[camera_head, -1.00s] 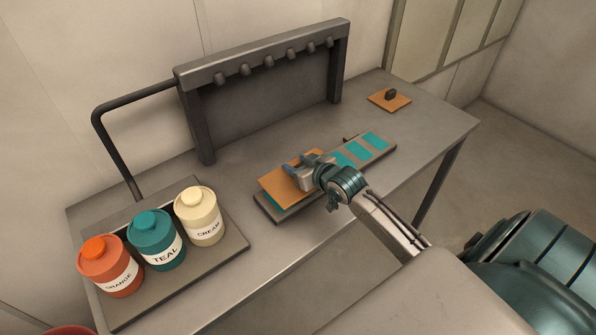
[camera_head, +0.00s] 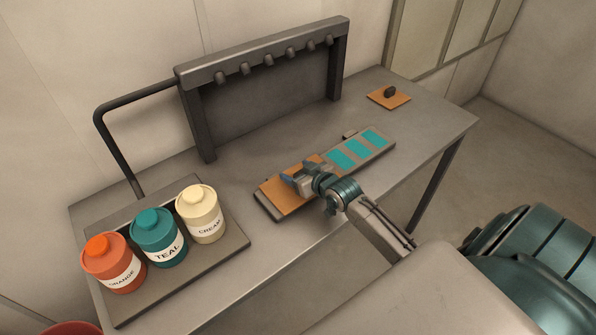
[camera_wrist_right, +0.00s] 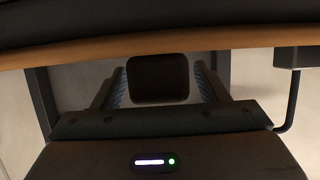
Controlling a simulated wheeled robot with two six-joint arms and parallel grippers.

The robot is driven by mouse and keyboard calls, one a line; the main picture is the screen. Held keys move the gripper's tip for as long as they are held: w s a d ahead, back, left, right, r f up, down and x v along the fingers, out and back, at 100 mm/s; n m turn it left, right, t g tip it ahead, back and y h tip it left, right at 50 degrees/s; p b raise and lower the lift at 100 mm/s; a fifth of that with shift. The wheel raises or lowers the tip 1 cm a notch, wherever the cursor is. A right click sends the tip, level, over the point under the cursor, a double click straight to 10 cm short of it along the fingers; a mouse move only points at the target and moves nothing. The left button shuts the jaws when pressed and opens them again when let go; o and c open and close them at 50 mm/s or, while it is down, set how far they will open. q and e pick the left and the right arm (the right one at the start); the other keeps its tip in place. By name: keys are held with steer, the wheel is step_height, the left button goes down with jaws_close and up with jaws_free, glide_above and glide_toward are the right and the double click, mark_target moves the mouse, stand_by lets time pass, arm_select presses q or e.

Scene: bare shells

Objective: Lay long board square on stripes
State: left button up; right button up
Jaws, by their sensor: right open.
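The long orange-brown board (camera_head: 276,201) lies on the left part of a grey base plate (camera_head: 262,206) and looks in line with its edges. Teal stripes (camera_head: 356,148) show on the bare right part of the plate. Stripes under the board are hidden. My right gripper (camera_head: 301,181) is over the board. In the right wrist view its fingers (camera_wrist_right: 160,88) are apart on both sides of a dark knob (camera_wrist_right: 158,72), with small gaps, and the board's edge (camera_wrist_right: 85,50) crosses above. My left gripper is out of view.
Orange (camera_head: 113,263), teal (camera_head: 158,238) and cream (camera_head: 201,213) jars stand on a tray (camera_head: 236,246) at the left. A dark rack with pegs (camera_head: 262,62) stands behind. A small board with a knob (camera_head: 388,98) lies at the back right. The table between is clear.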

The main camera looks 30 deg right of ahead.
steer(key=a+v, duration=0.1)
steer(key=v, duration=1.1)
steer(key=shift+d+b, duration=0.45)
steer(key=shift+r, duration=0.1)
